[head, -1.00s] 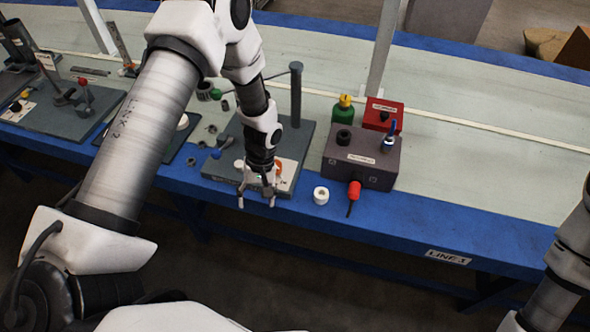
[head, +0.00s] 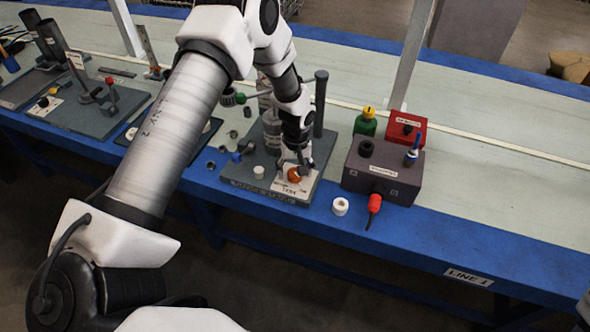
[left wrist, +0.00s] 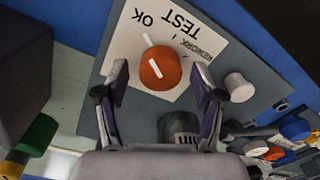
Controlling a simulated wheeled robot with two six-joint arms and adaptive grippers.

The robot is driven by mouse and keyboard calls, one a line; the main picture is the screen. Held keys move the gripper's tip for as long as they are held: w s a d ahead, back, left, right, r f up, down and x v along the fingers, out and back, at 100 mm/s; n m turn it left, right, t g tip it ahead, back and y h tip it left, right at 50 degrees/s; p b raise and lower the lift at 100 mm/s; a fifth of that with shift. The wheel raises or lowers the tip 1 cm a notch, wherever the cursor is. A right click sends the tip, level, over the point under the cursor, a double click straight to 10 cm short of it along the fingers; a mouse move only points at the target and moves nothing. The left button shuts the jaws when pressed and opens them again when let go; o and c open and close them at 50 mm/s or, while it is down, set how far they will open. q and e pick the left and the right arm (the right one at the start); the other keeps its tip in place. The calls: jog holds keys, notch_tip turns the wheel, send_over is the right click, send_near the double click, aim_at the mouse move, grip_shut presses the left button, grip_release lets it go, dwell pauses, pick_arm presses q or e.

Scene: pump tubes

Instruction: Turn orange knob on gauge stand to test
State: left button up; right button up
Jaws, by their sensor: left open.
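The orange knob (head: 295,175) sits on a white label plate at the front right of the grey gauge stand's base (head: 240,185). In the left wrist view the knob (left wrist: 160,68) carries a white pointer line that slants to the upper left, roughly toward the OK side. The printed words OK, TEST (left wrist: 179,20) and REWORK lie around it. My left gripper (left wrist: 161,80) is open, one finger on each side of the knob, with gaps showing. In the head view the gripper (head: 297,168) is over the knob, its fingers partly hard to make out. My right gripper is out of view.
The stand's upright post (head: 320,105) rises behind the gripper. A white cap (head: 259,172) sits left of the knob.

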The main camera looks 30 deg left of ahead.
pick_arm(q)
jog(key=c, duration=1.1)
jog(key=shift+c, duration=0.2)
jog(key=shift+m, duration=0.3)
jog(key=shift+r+m+p, duration=0.1)
jog(key=shift+m+p, duration=0.35)
jog(key=shift+m, duration=0.35)
jog(key=m, duration=0.2)
jog(key=shift+m+p, duration=0.3)
jog(key=shift+p, duration=0.05)
jog(key=m, duration=0.2)
jog(key=shift+d+m, duration=0.1)
jog(key=shift+m, duration=0.2)
jog(key=shift+s+m+p, duration=0.1)
jog(key=shift+m+p, duration=0.2)
jog(key=shift+m, duration=1.4)
